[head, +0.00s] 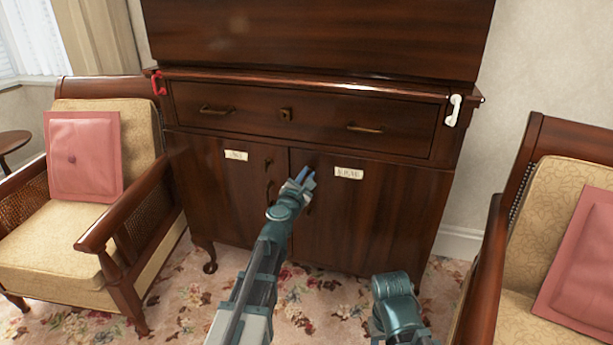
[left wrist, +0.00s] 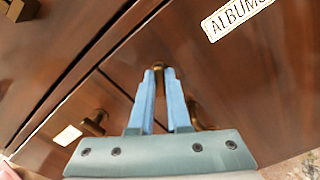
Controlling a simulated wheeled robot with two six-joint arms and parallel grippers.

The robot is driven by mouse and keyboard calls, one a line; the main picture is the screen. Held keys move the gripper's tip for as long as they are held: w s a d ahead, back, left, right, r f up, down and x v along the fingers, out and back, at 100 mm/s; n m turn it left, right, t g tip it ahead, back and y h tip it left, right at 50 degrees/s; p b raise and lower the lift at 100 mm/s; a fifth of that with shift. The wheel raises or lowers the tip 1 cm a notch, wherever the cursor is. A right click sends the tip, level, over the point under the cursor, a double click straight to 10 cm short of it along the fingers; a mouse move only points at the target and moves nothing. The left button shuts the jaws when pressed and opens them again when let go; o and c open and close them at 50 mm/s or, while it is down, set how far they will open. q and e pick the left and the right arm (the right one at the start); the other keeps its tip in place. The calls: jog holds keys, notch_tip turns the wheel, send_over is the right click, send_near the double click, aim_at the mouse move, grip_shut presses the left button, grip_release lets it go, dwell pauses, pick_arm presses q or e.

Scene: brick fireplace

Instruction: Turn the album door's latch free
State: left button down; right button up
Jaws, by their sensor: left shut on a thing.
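The album door (head: 375,215) is the right door of the dark wooden cabinet and looks shut. Its white label (head: 349,173) reads ALBUMS in the left wrist view (left wrist: 238,15). My left gripper (head: 302,177) is at the upper left of this door. In the left wrist view its blue fingers (left wrist: 161,75) are shut on the small brown latch (left wrist: 158,65); only its end shows between the tips. The door's curved handle (left wrist: 197,116) is partly hidden behind the right finger. My right arm shows at the bottom right, but its gripper cannot be made out.
The left door (head: 220,195) has its own label (head: 236,155) and knob (left wrist: 95,122). A drawer (head: 310,119) sits above the doors. A red handset-like object (head: 158,83) and a white one (head: 453,110) are on the cabinet's corners. Armchairs (head: 105,195) stand on both sides.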

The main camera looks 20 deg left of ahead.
pick_arm(q)
jog(key=m, duration=0.5)
jog(key=shift+d+f+m, duration=0.1)
jog(key=shift+m, duration=0.2)
jog(key=m, duration=0.5)
jog(key=shift+f+m, duration=0.1)
jog(key=shift+m, duration=0.2)
pick_arm(e)
jog(key=shift+f, duration=0.2)
pick_arm(q)
jog(key=c, duration=0.9)
grip_release()
jog(key=shift+s, duration=0.1)
